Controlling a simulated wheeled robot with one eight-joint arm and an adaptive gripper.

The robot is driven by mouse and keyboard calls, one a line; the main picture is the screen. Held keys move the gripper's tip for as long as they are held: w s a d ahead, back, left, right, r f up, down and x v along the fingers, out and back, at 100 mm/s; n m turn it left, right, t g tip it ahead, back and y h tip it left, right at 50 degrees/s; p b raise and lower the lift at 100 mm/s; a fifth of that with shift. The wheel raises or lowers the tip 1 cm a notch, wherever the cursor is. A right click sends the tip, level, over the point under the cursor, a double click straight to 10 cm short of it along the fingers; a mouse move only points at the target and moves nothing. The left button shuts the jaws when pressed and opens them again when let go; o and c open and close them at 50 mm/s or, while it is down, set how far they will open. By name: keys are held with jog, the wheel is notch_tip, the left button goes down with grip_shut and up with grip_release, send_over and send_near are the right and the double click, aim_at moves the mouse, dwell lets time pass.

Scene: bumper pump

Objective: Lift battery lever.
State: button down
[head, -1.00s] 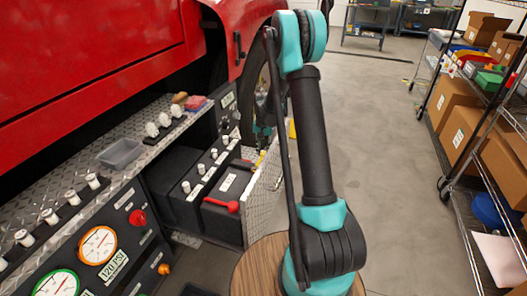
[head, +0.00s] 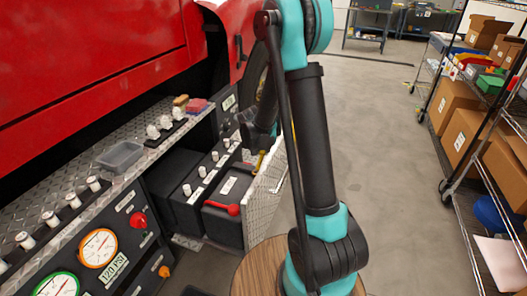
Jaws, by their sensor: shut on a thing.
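A black battery box (head: 222,222) with a white label sits in an open compartment under the red vehicle. A red handle (head: 224,207) lies across its front top edge, clear of my gripper. A small yellow lever (head: 259,160) stands at the back right of the box, beside the metal plate. My gripper (head: 254,150) is over this back part, shut on the yellow lever. The fingertips are dark and small, so the exact contact is hard to see.
A diamond-plate panel (head: 265,203) stands right of the battery. White knobs (head: 200,171) line the black unit to its left. A grey tray (head: 120,155) and gauges (head: 98,248) are at left. A wire shelf with boxes (head: 462,130) is at right; floor between is clear.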

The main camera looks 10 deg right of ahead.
aim_at(262, 154)
jog(key=shift+s+a+r, duration=0.35)
jog(key=shift+s, duration=0.3)
jog(key=shift+s+a+r, duration=0.3)
jog(key=shift+s+a, duration=0.05)
jog(key=shift+s, duration=0.25)
jog(key=c, duration=1.2)
grip_release()
jog(key=shift+r, duration=0.1)
jog(key=v, duration=1.2)
jog(key=shift+a, duration=0.15)
